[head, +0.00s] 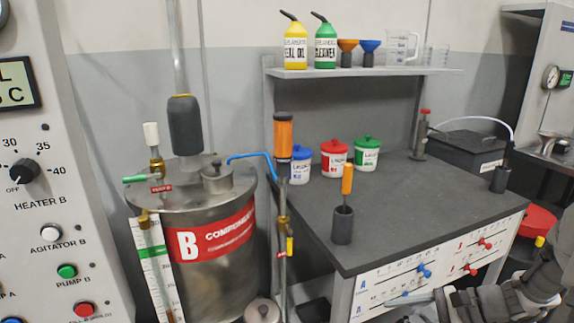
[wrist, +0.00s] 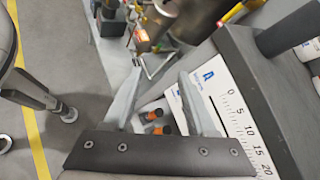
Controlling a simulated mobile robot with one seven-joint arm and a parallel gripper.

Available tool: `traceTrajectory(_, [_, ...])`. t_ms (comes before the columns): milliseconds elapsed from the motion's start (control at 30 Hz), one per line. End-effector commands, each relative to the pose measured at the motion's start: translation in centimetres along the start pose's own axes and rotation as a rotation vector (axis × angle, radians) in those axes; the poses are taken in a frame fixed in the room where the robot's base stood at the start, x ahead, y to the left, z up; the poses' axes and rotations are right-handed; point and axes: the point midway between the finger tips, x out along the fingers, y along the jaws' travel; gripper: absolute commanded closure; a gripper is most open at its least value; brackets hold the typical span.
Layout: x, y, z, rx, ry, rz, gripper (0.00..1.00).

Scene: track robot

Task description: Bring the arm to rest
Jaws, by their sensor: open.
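My gripper (wrist: 158,78) is open and empty in the wrist view, its two pale fingers spread apart. Beyond them are the grey floor, the bench edge and a white scale panel (wrist: 232,115) with a blue A. In the head view my arm shows at the lower right, beside the front of the bench. The fingers there are partly cut off by the lower edge.
The dark workbench (head: 410,215) holds an upright cup (head: 343,226) with an orange-handled tool, several lidded tubs and a dark box (head: 465,148). A steel tank marked B (head: 215,275) stands at left. A control panel (head: 45,130) fills the left edge.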

Motion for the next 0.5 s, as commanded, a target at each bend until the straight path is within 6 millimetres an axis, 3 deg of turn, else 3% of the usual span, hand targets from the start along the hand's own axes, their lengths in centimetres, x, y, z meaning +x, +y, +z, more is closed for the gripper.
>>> traceTrajectory(100, [0.8,0.2,3.9,-0.165,0.075,0.148,0.43])
traceTrajectory(500, [0.9,1.8,14.3,-0.745,0.338,0.51,0.43])
